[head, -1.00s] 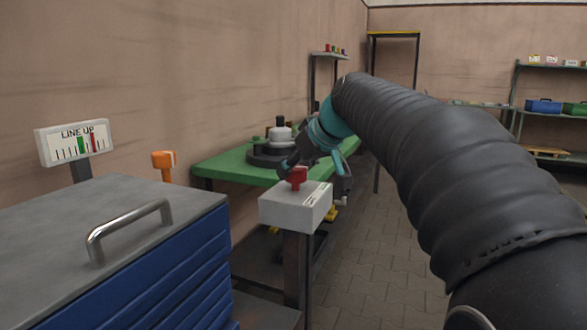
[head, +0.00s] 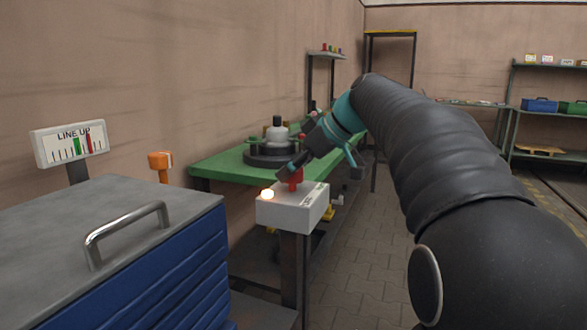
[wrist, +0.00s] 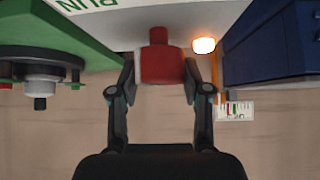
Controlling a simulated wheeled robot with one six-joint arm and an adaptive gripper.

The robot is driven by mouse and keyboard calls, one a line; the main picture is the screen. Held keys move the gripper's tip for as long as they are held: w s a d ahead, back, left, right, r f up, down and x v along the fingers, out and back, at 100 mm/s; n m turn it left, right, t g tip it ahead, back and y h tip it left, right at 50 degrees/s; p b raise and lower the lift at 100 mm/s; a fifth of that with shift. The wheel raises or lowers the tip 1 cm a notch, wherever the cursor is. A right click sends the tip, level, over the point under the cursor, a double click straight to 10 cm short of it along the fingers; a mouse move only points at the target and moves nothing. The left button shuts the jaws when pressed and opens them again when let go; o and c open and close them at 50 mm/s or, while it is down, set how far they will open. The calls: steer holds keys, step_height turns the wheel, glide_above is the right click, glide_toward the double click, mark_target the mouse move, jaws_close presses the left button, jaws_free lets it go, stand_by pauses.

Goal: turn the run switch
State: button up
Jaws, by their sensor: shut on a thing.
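The run switch is a red knob (head: 296,181) on top of a white box (head: 284,212) on a dark post. My gripper (head: 291,172) reaches it from above and behind, tilted. In the wrist view my gripper (wrist: 162,72) has a finger on each side of the red knob (wrist: 160,60) and is shut on it. Part of the word "RUN" shows on the white box, upside down in that view. A lamp (head: 267,194) on the box glows orange-white, beside the knob; it also shows in the wrist view (wrist: 204,45).
A blue drawer cabinet (head: 160,275) with a metal handle stands at the near left. A "LINE UP" gauge (head: 70,144) and an orange-topped post (head: 160,161) are behind it. A green bench (head: 220,167) carries a round fixture (head: 272,152). Paved floor (head: 365,270) is open to the right.

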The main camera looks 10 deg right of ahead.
steer(key=o, duration=1.2)
steer(key=shift+c, duration=0.2)
steer(key=v, duration=1.2)
